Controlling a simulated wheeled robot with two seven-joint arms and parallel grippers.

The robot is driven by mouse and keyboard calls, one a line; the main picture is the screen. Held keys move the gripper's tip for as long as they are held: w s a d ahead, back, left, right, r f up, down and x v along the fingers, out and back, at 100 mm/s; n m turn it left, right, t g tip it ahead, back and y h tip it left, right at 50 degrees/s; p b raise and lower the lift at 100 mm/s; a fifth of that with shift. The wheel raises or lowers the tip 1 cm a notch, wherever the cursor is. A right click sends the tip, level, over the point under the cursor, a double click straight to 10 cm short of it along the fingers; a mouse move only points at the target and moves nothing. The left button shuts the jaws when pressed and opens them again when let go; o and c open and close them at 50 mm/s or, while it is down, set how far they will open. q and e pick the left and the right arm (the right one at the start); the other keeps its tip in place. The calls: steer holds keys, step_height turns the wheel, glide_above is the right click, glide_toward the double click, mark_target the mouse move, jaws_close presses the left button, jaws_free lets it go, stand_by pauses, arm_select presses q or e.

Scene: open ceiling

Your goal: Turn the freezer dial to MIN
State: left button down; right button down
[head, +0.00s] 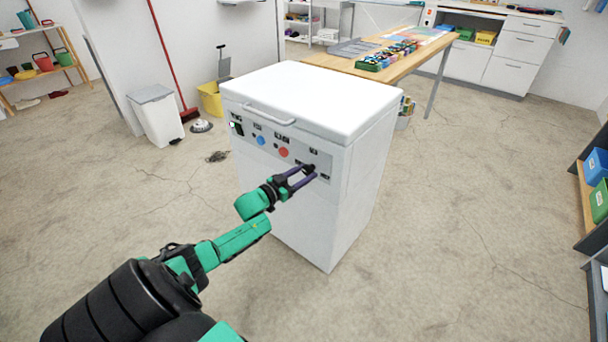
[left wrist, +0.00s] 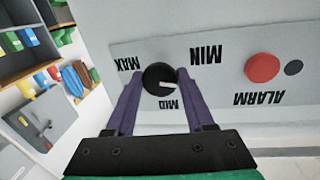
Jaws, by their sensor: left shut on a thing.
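The white chest freezer (head: 300,95) stands upright in the middle of the head view, with a grey control panel on its front. Its black round dial (left wrist: 160,79) shows in the left wrist view, which sees the panel upside down. The dial's white pointer points right and slightly down, between the MID label (left wrist: 168,103) and the MIN label (left wrist: 206,55). The MAX label (left wrist: 129,64) is at the left. My left gripper (head: 309,172) has its purple fingers on either side of the dial and is shut on it. My right gripper is not in view.
A red alarm button (left wrist: 262,68) sits beside the dial on the panel. The freezer lid is closed, with a handle (head: 268,114) above the panel. A wooden table (head: 400,70) stands behind the freezer, a white bin (head: 157,115) to its left. The floor around is mostly clear.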

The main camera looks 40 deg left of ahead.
arm_select(q)
steer(key=shift+d+f+n, duration=0.15)
steer(key=shift+f+n, duration=0.15)
steer(key=shift+n, duration=0.9)
steer(key=shift+n+t+b, duration=0.3)
steer(key=shift+n, duration=0.7)
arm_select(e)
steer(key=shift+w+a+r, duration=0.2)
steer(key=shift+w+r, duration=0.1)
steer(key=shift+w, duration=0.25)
arm_select(q)
steer(key=shift+n, duration=0.3)
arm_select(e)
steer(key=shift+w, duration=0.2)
arm_select(q)
steer(key=shift+c, duration=1.6)
jaws_free()
steer(key=shift+d, duration=0.1)
steer(key=shift+r, duration=0.15)
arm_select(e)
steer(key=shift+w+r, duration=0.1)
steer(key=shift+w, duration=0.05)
